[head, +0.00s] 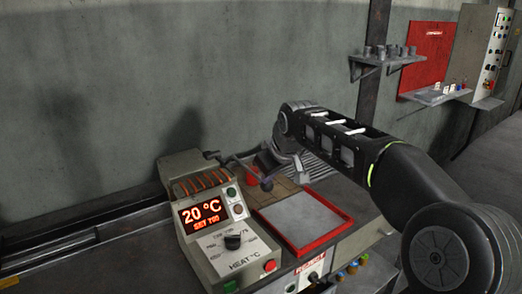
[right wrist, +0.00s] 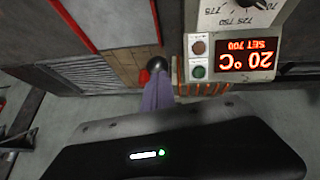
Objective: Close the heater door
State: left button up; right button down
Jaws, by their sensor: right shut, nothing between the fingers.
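The heater (head: 222,240) is a pale box with a red display reading 20 °C, a dial and buttons; orange coils show on its top. Its panel also shows in the right wrist view (right wrist: 245,20), upside down. I cannot clearly make out the heater door. A dark ball knob (head: 267,184) is just right of the heater; it also shows in the right wrist view (right wrist: 155,63). My right gripper (head: 266,170) is shut and empty, its fingertips right by the knob; I cannot tell if they touch it. My left gripper is not in view.
A red-rimmed tray (head: 338,238) with a grey surface lies right of the heater. Tan bricks (head: 282,189) lie behind it. A wall shelf (head: 388,61), a red panel (head: 428,50) and a control box (head: 484,50) are at the back right.

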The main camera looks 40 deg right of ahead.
jog(key=shift+s+f, duration=0.15)
jog(key=shift+f, duration=0.3)
jog(key=w+r+p+v, duration=0.1)
jog(key=w+p+v, duration=0.1)
jog(key=v, duration=1.1)
jog(key=shift+s+r, duration=0.2)
jog(key=shift+r, duration=0.15)
jog(key=shift+a, duration=0.1)
